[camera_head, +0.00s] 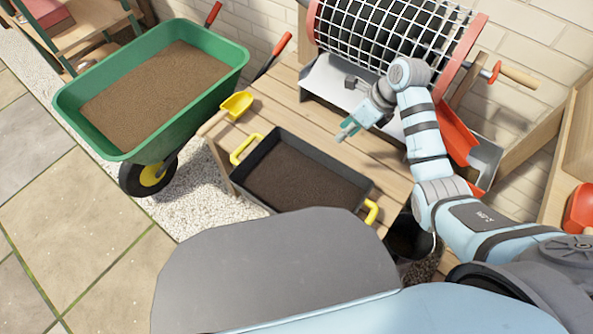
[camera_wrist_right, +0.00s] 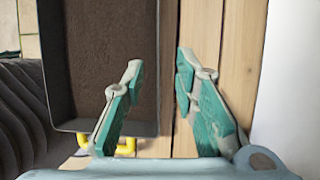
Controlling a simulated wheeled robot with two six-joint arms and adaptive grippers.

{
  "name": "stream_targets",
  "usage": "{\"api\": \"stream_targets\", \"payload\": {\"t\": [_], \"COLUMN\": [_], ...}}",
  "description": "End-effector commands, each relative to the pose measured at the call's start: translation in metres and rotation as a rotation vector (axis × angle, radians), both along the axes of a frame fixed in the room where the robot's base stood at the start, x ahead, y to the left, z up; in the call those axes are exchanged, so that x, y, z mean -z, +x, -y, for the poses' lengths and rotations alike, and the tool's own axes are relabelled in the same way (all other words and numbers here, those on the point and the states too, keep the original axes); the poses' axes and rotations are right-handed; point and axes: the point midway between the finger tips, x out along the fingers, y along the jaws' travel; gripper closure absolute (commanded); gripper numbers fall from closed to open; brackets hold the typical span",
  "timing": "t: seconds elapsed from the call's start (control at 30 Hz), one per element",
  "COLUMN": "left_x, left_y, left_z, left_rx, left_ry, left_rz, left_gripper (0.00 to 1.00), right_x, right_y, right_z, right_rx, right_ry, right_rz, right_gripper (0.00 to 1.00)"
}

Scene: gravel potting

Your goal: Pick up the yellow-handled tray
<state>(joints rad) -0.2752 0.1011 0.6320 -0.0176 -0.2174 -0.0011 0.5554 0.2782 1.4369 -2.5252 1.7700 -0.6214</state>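A dark tray (camera_head: 261,154) full of brown soil lies on the wooden bench. It has one yellow handle (camera_head: 245,148) at its left end and another yellow handle (camera_head: 372,211) at its right end, close to my body. My right gripper (camera_head: 349,128) is open and empty above the bench, beyond the tray's far long side. In the right wrist view, the open fingers (camera_wrist_right: 160,62) point along the tray (camera_wrist_right: 53,70); the left finger overlaps the tray and the right finger lies over bare planks. A yellow handle (camera_wrist_right: 100,143) shows low there, partly hidden. My left gripper is out of view.
A yellow scoop (camera_head: 237,105) lies on the bench (camera_head: 290,103) beyond the left handle. A mesh drum sieve (camera_head: 392,35) stands behind, with a red chute (camera_head: 455,132). A green wheelbarrow (camera_head: 205,108) of soil is at left. A dark bucket (camera_head: 408,240) stands near the right handle.

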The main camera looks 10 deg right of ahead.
Motion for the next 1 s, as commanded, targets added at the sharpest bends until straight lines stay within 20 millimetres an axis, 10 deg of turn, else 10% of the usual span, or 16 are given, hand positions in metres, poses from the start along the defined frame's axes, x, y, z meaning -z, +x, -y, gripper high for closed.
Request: {"api": "stream_targets", "payload": {"t": [0.27,0.63,1.0], "left_x": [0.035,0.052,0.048], "left_y": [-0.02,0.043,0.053], "left_z": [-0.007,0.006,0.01], "left_rx": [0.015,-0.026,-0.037], "left_ry": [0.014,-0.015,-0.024], "left_rz": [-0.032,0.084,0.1], "left_gripper": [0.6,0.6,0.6], "right_x": [0.069,0.125,0.13], "right_y": [0.015,0.026,0.028], "right_z": [-0.028,-0.041,-0.044], "right_rx": [-0.01,-0.007,-0.005], "right_ry": [0.003,0.003,0.002], "right_rz": [-0.001,0.0,0.002], "right_gripper": [0.73,0.73,0.86]}}
